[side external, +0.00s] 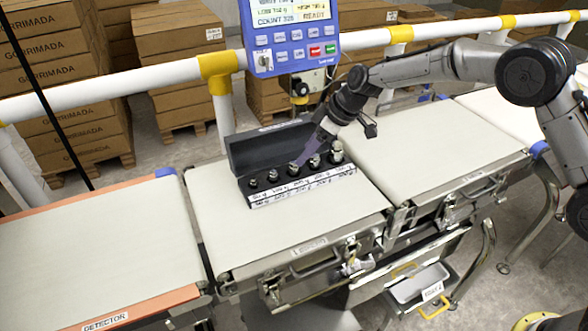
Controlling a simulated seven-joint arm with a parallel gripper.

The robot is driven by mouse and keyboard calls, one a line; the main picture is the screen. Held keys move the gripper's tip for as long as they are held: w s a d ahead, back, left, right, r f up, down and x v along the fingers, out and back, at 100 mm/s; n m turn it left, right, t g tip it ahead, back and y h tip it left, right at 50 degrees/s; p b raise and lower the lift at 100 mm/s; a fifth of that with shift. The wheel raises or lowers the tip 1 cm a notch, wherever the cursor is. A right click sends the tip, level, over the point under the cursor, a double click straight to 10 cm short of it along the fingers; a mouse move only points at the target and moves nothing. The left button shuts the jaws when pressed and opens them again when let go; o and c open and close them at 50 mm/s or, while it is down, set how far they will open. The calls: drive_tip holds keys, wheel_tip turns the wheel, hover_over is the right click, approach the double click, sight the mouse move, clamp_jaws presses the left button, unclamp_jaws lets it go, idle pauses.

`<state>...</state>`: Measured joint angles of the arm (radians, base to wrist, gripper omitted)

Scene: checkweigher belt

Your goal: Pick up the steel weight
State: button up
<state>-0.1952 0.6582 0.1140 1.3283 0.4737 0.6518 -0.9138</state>
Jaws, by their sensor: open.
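Several steel weights stand in a row in a black weight box (262,150) with its lid open, on the middle belt section. They get larger from the small one (252,183) at the left end to the largest (336,154) at the right end. My gripper (301,159) reaches down from the upper right, with its tips at the middle weight (293,170). The gripper is open; the fingers partly cover the weights there, and I cannot tell whether they touch one. White labels with handwriting run along the box's front.
A blue display unit (290,35) hangs behind the box. A white and yellow rail (150,85) runs behind the belts. The middle belt (225,235) is bare around the box. A grey tray (415,285) sits below at the front right.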

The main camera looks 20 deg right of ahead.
sight(294, 169)
drive_tip(key=shift+s+x, duration=0.2)
drive_tip(key=shift+x, duration=2.65)
drive_tip(key=shift+a, duration=0.15)
clamp_jaws()
